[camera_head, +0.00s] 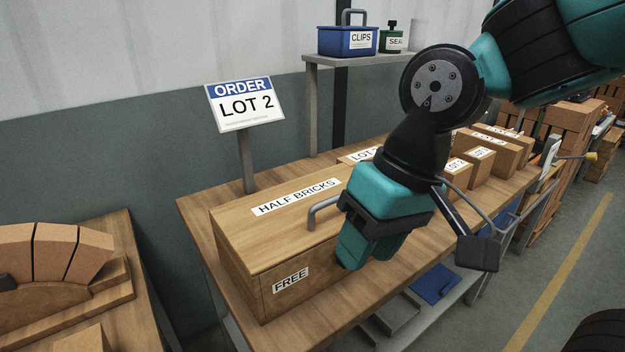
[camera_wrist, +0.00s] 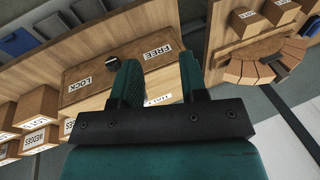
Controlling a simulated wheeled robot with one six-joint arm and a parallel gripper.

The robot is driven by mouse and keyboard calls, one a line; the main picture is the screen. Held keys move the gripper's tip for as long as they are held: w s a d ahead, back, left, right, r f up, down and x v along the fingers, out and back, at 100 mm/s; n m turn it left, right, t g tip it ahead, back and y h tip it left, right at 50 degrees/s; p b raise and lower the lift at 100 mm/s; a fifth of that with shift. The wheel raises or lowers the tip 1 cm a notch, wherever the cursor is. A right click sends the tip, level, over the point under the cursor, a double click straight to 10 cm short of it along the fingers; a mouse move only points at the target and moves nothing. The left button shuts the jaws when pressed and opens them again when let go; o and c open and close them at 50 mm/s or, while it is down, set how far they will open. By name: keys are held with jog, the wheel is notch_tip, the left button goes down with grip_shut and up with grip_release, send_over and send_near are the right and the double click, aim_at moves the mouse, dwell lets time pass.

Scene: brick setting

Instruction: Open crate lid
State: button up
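The wooden crate (camera_head: 245,262) stands on the workbench with its lid (camera_head: 270,230) shut flat on top, labelled HALF BRICKS. A grey bar handle (camera_head: 322,208) is at the lid's front; my gripper hides its right end. The crate's front carries a FREE label (camera_head: 291,281), and the wrist view also shows a LOCK label (camera_wrist: 77,84). A dark knob (camera_wrist: 121,60) sits between the two labels; my gripper hides it in the head view. My gripper (camera_head: 366,256) is at the crate's front right. Its fingers (camera_wrist: 160,62) are apart with nothing held between them.
Several labelled boxes (camera_head: 480,157) stand right of the crate on the bench. An ORDER LOT 2 sign (camera_head: 240,104) rises behind it. A shelf (camera_head: 365,58) holds a blue CLIPS box (camera_head: 347,41). A brick arch (camera_head: 50,260) stands on a separate table at left.

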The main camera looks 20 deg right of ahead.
jog(key=w+d+r+m+h+p, duration=0.1)
jog(key=w+d+r+m+p, duration=0.1)
jog(key=w+r+m+p, duration=0.35)
jog(key=m+t+h+p, duration=0.2)
jog(key=m, duration=1)
send_near(332, 199)
jog(key=p+x, duration=0.2)
jog(key=x, duration=0.6)
jog(key=shift+w+a+f, duration=0.1)
jog(key=shift+f, duration=0.25)
jog(key=shift+g, duration=0.3)
grip_shut()
